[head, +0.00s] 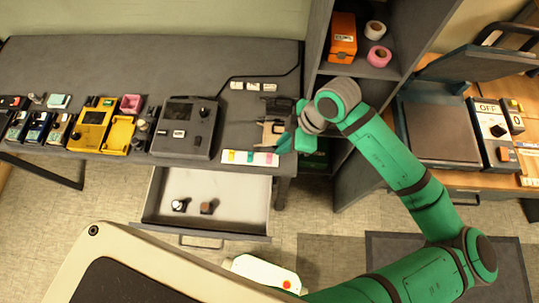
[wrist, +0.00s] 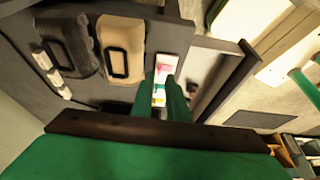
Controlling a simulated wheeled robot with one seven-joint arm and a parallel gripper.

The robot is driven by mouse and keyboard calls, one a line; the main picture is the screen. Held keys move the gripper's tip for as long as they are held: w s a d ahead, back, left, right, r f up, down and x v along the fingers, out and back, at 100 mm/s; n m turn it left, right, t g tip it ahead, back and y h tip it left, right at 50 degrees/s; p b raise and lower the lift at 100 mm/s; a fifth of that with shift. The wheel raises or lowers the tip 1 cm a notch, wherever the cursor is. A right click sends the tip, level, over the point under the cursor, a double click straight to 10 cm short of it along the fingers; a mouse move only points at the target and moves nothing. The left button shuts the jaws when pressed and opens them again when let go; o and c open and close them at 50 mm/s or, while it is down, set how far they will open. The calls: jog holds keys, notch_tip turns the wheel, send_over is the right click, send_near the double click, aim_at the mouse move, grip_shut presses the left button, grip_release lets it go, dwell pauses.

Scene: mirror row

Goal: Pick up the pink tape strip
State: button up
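A white card (head: 240,162) lies at the front right edge of the dark table and bears several coloured tape strips. The pink tape strip (head: 269,158) is near its right end. In the wrist view the pink strip (wrist: 164,70) shows just beyond my fingertips, near the far end of the card. My gripper (head: 284,143) is above the table's right end, close to the card's right end. In the wrist view its two green fingers (wrist: 162,80) stand apart with the card visible between them. I see nothing gripped. The fingers hide part of the card.
A tan block (wrist: 121,44) and a black block (wrist: 69,45) lie beside the card. A dark device (head: 185,128) stands to its left. An open drawer (head: 240,188) below holds two small knobs. Shelving (head: 349,90) rises at right.

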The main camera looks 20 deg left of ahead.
aim_at(272, 155)
jog(key=shift+x, duration=2.85)
grip_shut()
jog(key=shift+w+d, duration=0.1)
